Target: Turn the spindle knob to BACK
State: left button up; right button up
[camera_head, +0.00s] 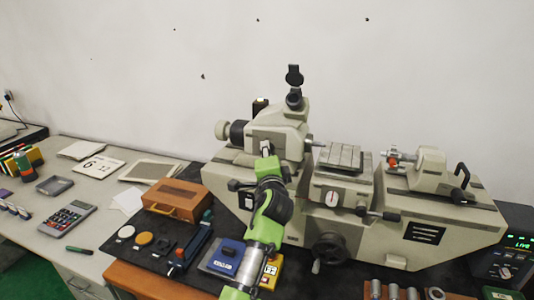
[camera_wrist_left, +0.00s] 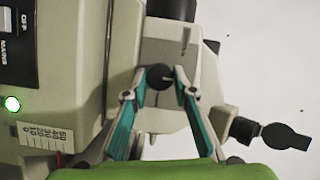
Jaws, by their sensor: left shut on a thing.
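The spindle knob (camera_wrist_left: 160,76) is a small dark round knob on the pale headstock. In the wrist view it sits between the two fingertips of my left gripper (camera_wrist_left: 160,86), which is shut on it. In the head view my left gripper (camera_head: 267,152) reaches up to the front of the headstock (camera_head: 285,128) of the grey-beige measuring machine (camera_head: 425,225). The gripper hides the knob and any markings around it there, so I cannot read its setting. My right gripper is not in view.
In the wrist view a mains switch (camera_wrist_left: 8,22) marked OFF, a green lamp (camera_wrist_left: 12,103) and a scale label (camera_wrist_left: 40,137) are close at left. A wooden box (camera_head: 175,199) and a blue case (camera_head: 222,257) lie on the dark mat beside my arm. A handwheel (camera_head: 328,247) projects forward.

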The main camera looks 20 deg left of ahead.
pick_arm(q)
jog(key=shift+f, duration=0.1)
jog(key=o, duration=1.1)
